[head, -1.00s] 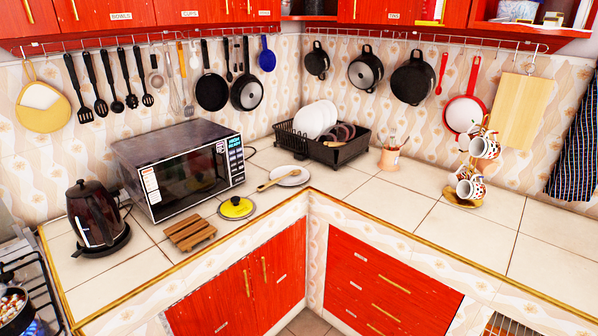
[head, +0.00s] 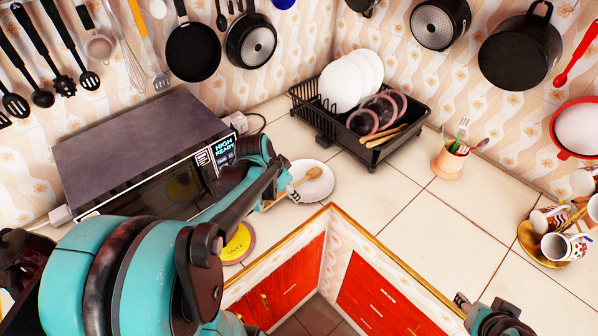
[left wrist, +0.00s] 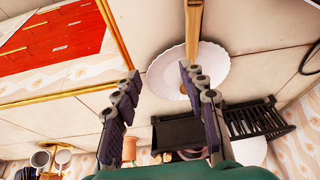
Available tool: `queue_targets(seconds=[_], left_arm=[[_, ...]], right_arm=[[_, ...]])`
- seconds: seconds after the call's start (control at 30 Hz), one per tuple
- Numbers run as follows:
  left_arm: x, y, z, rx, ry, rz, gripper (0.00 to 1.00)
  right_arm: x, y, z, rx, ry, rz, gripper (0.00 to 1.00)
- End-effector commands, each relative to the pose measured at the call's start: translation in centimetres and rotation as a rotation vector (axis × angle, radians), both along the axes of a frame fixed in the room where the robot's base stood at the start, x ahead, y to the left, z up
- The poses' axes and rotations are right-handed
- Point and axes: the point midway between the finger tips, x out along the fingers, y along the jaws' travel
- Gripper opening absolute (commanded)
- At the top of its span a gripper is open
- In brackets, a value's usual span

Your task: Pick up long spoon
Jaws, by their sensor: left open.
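The long wooden spoon (head: 312,174) lies across the white plate (head: 322,187) on the counter near the corner. In the left wrist view the spoon (left wrist: 193,38) lies over the plate's edge (left wrist: 218,68), close to the right-hand finger. My left gripper (head: 280,178) is beside the plate; its fingers partly cover the spoon in the head view. In the left wrist view my left gripper (left wrist: 158,78) has its fingers apart, with nothing gripped. Part of my right arm's end (head: 490,314) shows at the bottom right; its jaws are not clear.
A microwave (head: 140,150) stands left behind my left arm. A black dish rack (head: 365,150) with plates is behind the spoon. A utensil cup (head: 449,163) and a mug stand (head: 530,240) are to the right.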

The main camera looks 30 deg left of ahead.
Motion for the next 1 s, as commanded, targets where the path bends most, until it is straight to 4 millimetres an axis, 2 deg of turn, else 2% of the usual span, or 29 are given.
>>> queue_targets(seconds=[0.03, 0.1, 0.2, 0.3, 0.67, 0.9, 1.0], left_arm=[[0.4, 2.0, 0.6, -0.006, 0.008, -0.012, 0.42], [0.6, 4.0, 0.1, -0.014, 0.013, -0.046, 0.42], [0.6, 5.9, -0.4, -0.023, 0.015, -0.084, 0.42], [0.6, 7.0, -1.0, -0.029, 0.013, -0.106, 0.42], [1.7, 6.7, -4.5, -0.029, 0.013, -0.117, 0.42], [2.6, 6.0, -8.0, -0.028, 0.012, -0.117, 0.42], [3.0, 5.9, -8.7, -0.028, 0.013, -0.115, 0.42]], right_arm=[[0.0, 0.0, 1.6, 0.000, 0.000, 0.000, 0.40], [0.0, 0.0, 2.5, 0.000, 0.000, 0.000, 0.40], [0.0, 0.0, 3.3, 0.000, 0.000, 0.000, 0.40], [0.0, 0.0, 3.6, 0.000, 0.000, 0.000, 0.40], [0.0, 0.0, 2.2, 0.000, 0.000, 0.000, 0.40], [0.0, 0.0, 0.7, 0.000, 0.000, 0.000, 0.40], [0.0, 0.0, 0.5, 0.000, 0.000, 0.000, 0.40]])
